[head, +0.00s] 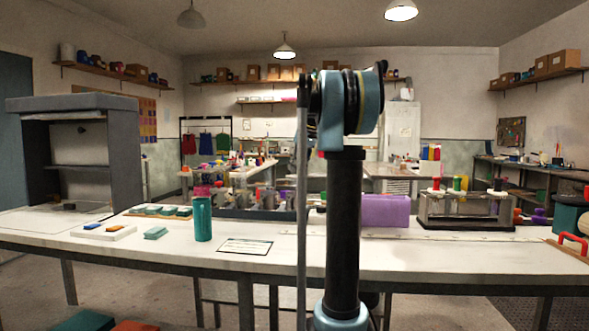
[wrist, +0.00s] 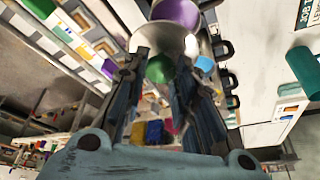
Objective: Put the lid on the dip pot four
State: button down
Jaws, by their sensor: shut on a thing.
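In the wrist view my gripper (wrist: 161,62) has its two dark fingers closed about a round green knob (wrist: 160,70). A pale, shiny round lid (wrist: 160,35) shows just beyond the fingertips, with the knob against it. A purple round thing (wrist: 178,12) is beyond the lid. In the head view my arm rises in the middle and my gripper is not visible there. I cannot tell which pot is dip pot four.
A purple box (head: 386,211) stands left of the rack. A teal cylinder (head: 202,219), a printed card (head: 246,246) and a white tray (head: 103,231) are on the left half of the table. A grey hood (head: 75,150) stands at far left. The front table strip is mostly clear.

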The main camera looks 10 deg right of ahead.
aim_at(299, 173)
jog(key=shift+f, duration=0.1)
jog(key=shift+f, duration=2.8)
jog(key=shift+s+a+r, duration=0.35)
jog(key=shift+s+r, duration=0.15)
jog(key=shift+s, duration=0.1)
jog(key=shift+a+f, duration=0.1)
jog(key=shift+f, duration=0.3)
jog(key=shift+f, duration=0.3)
jog(key=c, duration=1.2)
grip_release()
